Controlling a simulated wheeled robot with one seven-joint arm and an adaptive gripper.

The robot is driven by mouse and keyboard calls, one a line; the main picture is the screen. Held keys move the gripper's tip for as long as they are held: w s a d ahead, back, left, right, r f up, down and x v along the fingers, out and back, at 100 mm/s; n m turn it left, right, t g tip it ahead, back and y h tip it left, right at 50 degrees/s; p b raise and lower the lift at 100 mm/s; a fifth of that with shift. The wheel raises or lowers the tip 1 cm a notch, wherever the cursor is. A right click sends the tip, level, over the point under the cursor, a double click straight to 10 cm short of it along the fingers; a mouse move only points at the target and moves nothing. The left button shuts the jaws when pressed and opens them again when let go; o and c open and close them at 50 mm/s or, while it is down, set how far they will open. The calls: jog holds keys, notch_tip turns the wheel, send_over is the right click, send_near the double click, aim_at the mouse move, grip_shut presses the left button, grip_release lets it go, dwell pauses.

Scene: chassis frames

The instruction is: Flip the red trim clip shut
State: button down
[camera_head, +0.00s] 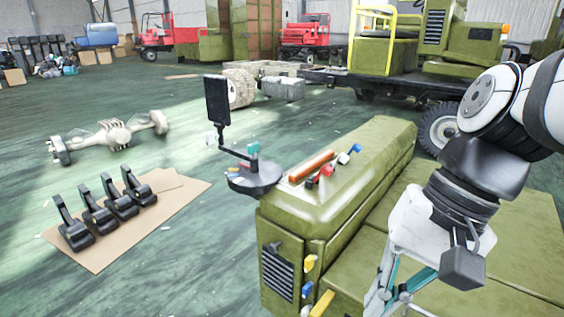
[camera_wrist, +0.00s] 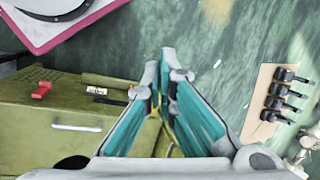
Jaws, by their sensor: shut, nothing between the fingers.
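A small red clip (camera_head: 326,171) is on the top of the olive chassis body (camera_head: 375,150) in the head view, just right of a longer orange-red bar (camera_head: 311,165). It is too small to tell whether its flap is up or down. In the wrist view, a red piece (camera_wrist: 41,90) lies on an olive surface at the left; I cannot tell whether it is the same clip. My gripper (camera_wrist: 166,75) is shut and empty, its teal fingers together, well right of the red piece. In the head view my gripper is low at the right, apart from the clip.
White and blue clips (camera_head: 356,148) sit beside the red one. A dark round tray with an upright black screen (camera_head: 217,99) stands close on its left. Yellow and blue clips (camera_head: 309,262) are on the body's front.

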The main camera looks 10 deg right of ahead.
jog(key=w+d+m+t+y+p, duration=0.1)
jog(key=w+d+m+t+y, duration=0.2)
jog(key=w+m+y, duration=1)
jog(key=w+d+f+m+t+h, duration=0.3)
jog(key=w+d+m, duration=0.1)
jog(key=w+d, duration=0.3)
jog(key=w+d+f+m+t+h+p, duration=0.1)
jog(key=w+d+f+m+t+h, duration=0.3)
jog(key=w+d, duration=0.4)
jog(key=w, duration=0.3)
jog(key=shift+w+d+m, duration=0.15)
jog(key=shift+m, duration=0.15)
jog(key=shift+w+r+b+x, duration=0.2)
jog(key=shift+r+b+x, duration=0.2)
jog(key=shift+x, duration=1.75)
jog(key=shift+w+r+b+x, duration=0.15)
jog(key=shift+r+b+x, duration=0.25)
jog(key=shift+x, duration=1.7)
jog(key=shift+w+r+b+x, duration=0.25)
jog(key=shift+r+x, duration=0.3)
jog(key=shift+x, duration=1.6)
jog(key=shift+a, duration=0.25)
